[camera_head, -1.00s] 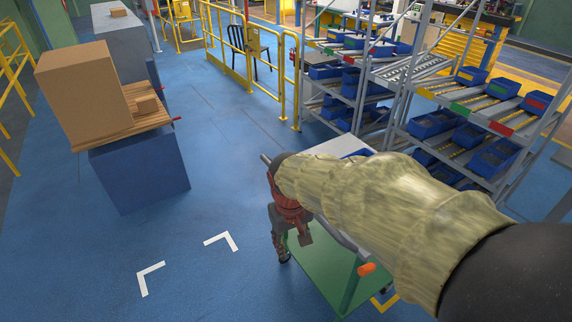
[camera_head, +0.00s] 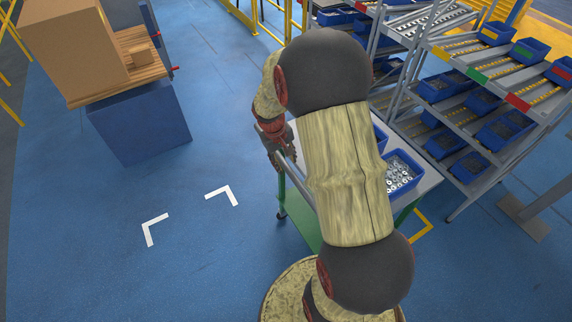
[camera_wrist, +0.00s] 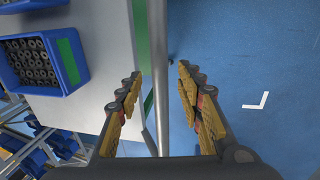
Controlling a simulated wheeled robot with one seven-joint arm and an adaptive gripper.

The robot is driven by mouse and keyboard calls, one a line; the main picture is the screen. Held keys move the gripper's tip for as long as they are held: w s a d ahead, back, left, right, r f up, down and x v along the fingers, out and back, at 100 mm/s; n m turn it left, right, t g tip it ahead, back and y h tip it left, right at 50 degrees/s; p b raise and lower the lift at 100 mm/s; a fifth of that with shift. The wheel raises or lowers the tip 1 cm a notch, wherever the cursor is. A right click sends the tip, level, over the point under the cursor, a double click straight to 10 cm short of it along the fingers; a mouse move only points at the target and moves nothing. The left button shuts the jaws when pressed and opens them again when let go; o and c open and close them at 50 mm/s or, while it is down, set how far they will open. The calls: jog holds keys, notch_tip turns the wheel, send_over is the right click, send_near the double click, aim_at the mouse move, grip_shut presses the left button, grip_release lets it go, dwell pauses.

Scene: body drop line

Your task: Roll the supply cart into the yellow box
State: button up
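The supply cart has a grey top (camera_head: 425,178), green legs and a green lower shelf (camera_head: 300,222). Blue bins of small parts (camera_head: 403,172) stand on its top; one of dark round parts shows in the wrist view (camera_wrist: 42,62). A grey handle bar (camera_wrist: 159,60) runs along the cart's side. My gripper (camera_wrist: 158,76) is open, with one finger on each side of the bar; I cannot tell whether either touches it. In the head view my gripper (camera_head: 284,158) is at the cart's left side. A yellow floor corner mark (camera_head: 424,226) shows right of the cart; the rest of that outline is hidden.
White corner marks (camera_head: 222,194) lie on open blue floor left of the cart. A blue block (camera_head: 140,125) bearing a pallet and cardboard box (camera_head: 75,45) stands at upper left. Racks of blue bins (camera_head: 480,105) stand close on the right. Yellow railings (camera_head: 265,20) are behind.

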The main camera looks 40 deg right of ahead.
aim_at(287, 167)
jog(key=shift+d+f, duration=0.15)
jog(key=shift+f, duration=0.65)
jog(key=shift+d+f, duration=0.15)
jog(key=shift+f, duration=0.6)
jog(key=shift+s, duration=0.1)
jog(key=shift+c, duration=0.7)
jog(key=c, duration=0.7)
grip_shut()
